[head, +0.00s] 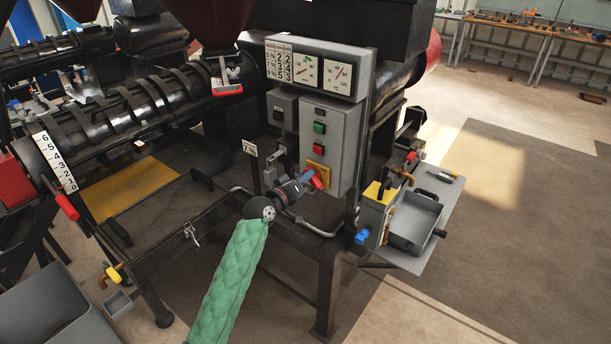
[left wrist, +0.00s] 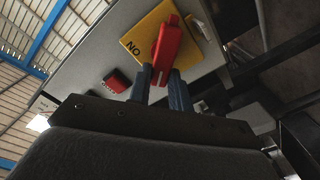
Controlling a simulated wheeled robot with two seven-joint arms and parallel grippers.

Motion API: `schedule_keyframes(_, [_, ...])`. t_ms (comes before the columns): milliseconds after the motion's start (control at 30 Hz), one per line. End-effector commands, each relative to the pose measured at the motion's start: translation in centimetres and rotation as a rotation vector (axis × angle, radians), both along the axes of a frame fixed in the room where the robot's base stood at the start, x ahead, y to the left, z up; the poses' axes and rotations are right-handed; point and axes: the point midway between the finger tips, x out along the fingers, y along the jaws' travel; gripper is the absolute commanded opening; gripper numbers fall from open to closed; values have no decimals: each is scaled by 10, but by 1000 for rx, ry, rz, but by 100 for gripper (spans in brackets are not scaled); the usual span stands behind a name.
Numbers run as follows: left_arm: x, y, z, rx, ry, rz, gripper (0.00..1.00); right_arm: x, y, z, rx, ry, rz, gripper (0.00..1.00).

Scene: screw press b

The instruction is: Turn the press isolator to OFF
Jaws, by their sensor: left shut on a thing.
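The press isolator is a red handle (head: 319,179) on a yellow plate (head: 318,167), low on the grey control box (head: 335,140). In the left wrist view the red handle (left wrist: 168,52) lies across the yellow plate (left wrist: 150,42), where the letters "NO" show, looking like ON read upside down. My left gripper (head: 308,183) reaches the handle from below left. In the left wrist view its two blue-grey fingers (left wrist: 160,84) are closed on the lower part of the handle. The fingertips are partly hidden. My right gripper is not in view.
Above the isolator are a green button (head: 319,127) and a red button (head: 318,148); the red button also shows in the left wrist view (left wrist: 117,80). A grey tray (head: 415,222) and a yellow-topped unit (head: 377,194) stand close on the right. Gauges (head: 322,74) sit above.

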Motion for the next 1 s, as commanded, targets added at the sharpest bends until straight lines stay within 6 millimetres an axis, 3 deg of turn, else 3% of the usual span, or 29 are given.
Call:
schedule_keyframes(200, [2,3,-2,-165,122,2,0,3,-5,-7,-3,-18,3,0])
schedule_keyframes(700, [4,6,-11,-526,384,2,0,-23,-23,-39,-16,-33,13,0])
schedule_keyframes(1000, [5,6,-15,-659,481,2,0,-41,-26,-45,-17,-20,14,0])
